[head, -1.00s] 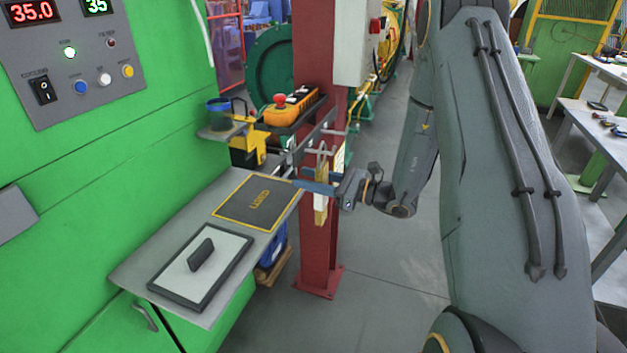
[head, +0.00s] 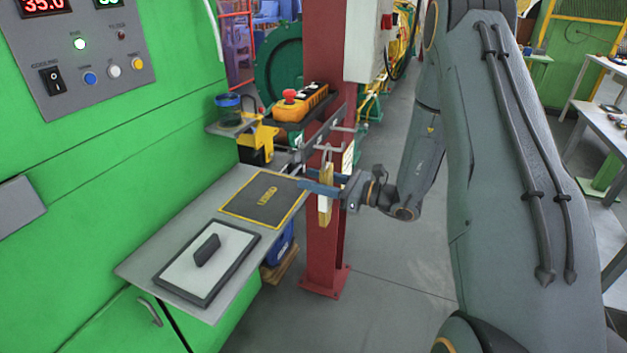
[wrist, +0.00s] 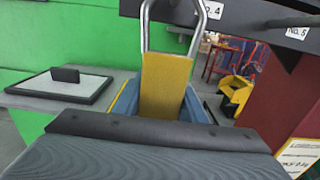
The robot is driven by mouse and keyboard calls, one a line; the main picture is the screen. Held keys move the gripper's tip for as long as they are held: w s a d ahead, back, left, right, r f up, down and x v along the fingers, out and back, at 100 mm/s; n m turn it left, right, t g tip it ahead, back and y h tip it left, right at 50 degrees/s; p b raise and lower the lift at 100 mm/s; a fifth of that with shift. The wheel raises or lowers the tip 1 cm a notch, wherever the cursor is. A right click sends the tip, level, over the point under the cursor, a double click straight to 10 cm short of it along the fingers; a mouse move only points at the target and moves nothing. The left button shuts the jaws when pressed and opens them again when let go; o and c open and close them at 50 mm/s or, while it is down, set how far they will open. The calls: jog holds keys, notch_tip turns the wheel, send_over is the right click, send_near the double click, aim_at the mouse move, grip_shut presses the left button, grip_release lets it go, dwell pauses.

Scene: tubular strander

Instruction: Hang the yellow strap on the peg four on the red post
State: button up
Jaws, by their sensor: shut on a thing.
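The yellow strap (head: 326,174) hangs upright in my gripper (head: 322,189), in front of the red post (head: 325,255). In the wrist view, the strap (wrist: 166,80) has a steel loop (wrist: 145,25) at its top. The blue fingers are shut on the strap below that loop. A dark rail with pegs crosses the post, and its labels No. 4 (wrist: 208,11) and No. 5 (wrist: 297,32) show in the wrist view.
A grey shelf (head: 135,272) with a framed panel (head: 205,262) and a dark mat (head: 263,198) juts from the green machine (head: 120,150). An orange pendant (head: 300,103) and a blue-rimmed cup (head: 228,108) sit near the post. Open floor (head: 395,300) lies right of the post.

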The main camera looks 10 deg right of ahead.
jog(key=o, duration=1.4)
jog(key=shift+s+d, duration=0.1)
